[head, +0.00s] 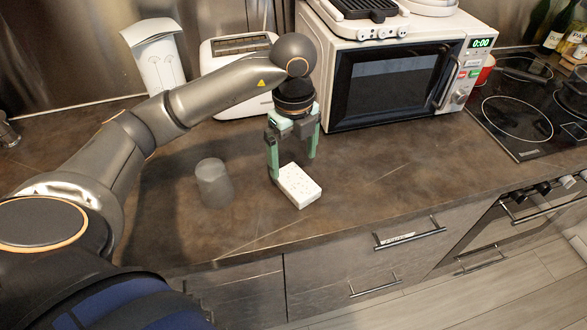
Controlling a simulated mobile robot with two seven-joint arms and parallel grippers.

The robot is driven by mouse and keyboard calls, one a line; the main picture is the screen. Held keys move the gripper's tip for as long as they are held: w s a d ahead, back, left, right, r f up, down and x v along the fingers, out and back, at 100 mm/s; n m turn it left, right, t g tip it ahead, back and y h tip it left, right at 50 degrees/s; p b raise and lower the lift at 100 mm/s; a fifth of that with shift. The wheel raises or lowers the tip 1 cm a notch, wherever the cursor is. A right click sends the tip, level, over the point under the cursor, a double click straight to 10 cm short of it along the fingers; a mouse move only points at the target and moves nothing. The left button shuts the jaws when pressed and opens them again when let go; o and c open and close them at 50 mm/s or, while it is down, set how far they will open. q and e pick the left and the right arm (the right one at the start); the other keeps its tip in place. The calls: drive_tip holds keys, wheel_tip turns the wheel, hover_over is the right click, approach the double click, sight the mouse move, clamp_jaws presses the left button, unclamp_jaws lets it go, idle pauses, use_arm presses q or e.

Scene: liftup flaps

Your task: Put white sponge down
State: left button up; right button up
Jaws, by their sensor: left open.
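The white sponge (299,187) lies flat on the brown countertop (380,170), near the counter's front edge. My left gripper (292,165) points down just above and behind the sponge, with its green fingers spread apart. The left finger comes down by the sponge's far left corner, and I cannot tell whether it touches it. The right finger is clear of the sponge. The gripper holds nothing. My right gripper is not in view.
A grey cylinder (213,183) stands left of the sponge. A white microwave (400,75) is behind to the right, a toaster (232,48) behind the arm. A cooktop (520,105) is far right. The counter right of the sponge is clear.

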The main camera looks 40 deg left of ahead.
sight(293, 178)
use_arm(q)
wheel_tip(293, 178, up, 7)
drive_tip(key=p, duration=0.1)
idle(0.7)
